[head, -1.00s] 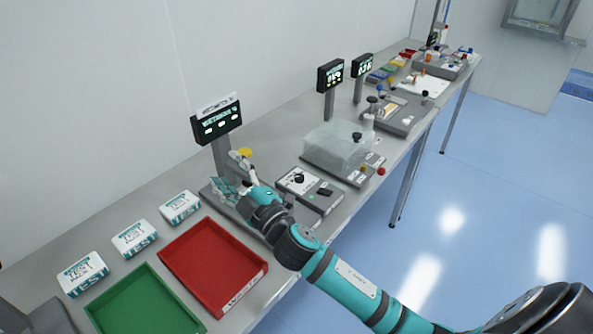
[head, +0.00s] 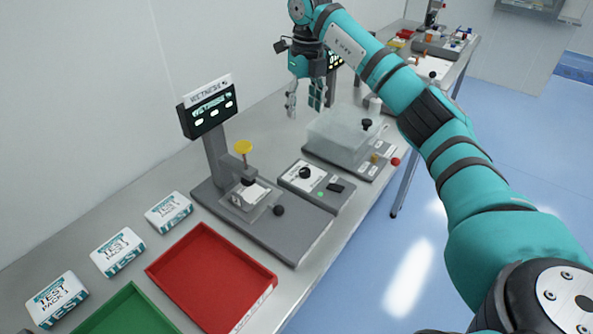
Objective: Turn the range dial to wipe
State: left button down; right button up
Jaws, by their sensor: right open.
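The range dial (head: 305,173) is a small black round knob on the white plate of a low grey control box (head: 330,205). Its markings are too small to read, so I cannot tell its setting. My right gripper (head: 303,110) hangs in the air above and behind the box, fingers pointing down. It is open with nothing between the fingers, and apart from the dial. My left gripper is not in view.
A grey test stand with a screen (head: 208,108) and yellow knob (head: 243,147) stands left of the box. A clear cover (head: 340,138) stands behind it. A red tray (head: 212,280), green tray (head: 125,315) and white test packs (head: 118,250) are nearer.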

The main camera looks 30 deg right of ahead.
aim_at(305, 170)
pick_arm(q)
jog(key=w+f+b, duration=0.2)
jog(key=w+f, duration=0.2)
pick_arm(e)
jog(key=f+p, duration=0.1)
jog(key=f, duration=0.5)
jog(key=f+p, duration=0.1)
jog(key=f, duration=0.6)
jog(key=d+f+p, duration=0.1)
jog(key=f, duration=0.5)
jog(key=shift+w+f+p, duration=0.1)
jog(key=shift+f+p, duration=0.25)
jog(key=shift+f, duration=0.35)
grip_shut()
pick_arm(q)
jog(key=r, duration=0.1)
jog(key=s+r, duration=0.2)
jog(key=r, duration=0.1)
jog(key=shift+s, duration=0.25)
